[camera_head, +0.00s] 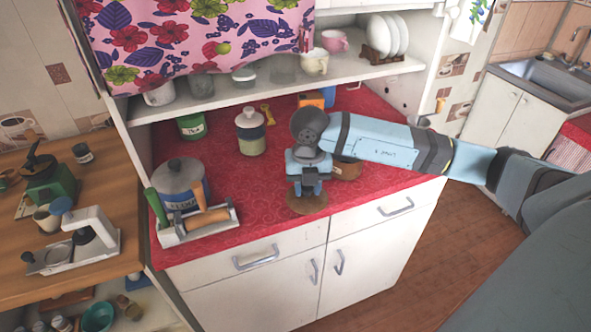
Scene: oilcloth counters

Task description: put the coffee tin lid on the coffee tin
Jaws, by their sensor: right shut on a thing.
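My right gripper (308,191) points down over the front part of the red counter. It is shut on the coffee tin lid (307,206), a round brown disc just under the fingers. I cannot tell whether the lid touches the counter or hangs a little above it. A brown tin (347,170), which looks like the coffee tin, stands behind and to the right of the gripper. My right forearm hides its upper part, so its opening does not show. My left gripper is not in view.
A lidded jar (250,132), a green tin (191,126) and an orange box (311,100) stand farther back. The red counter (255,190) is clear left of the gripper.

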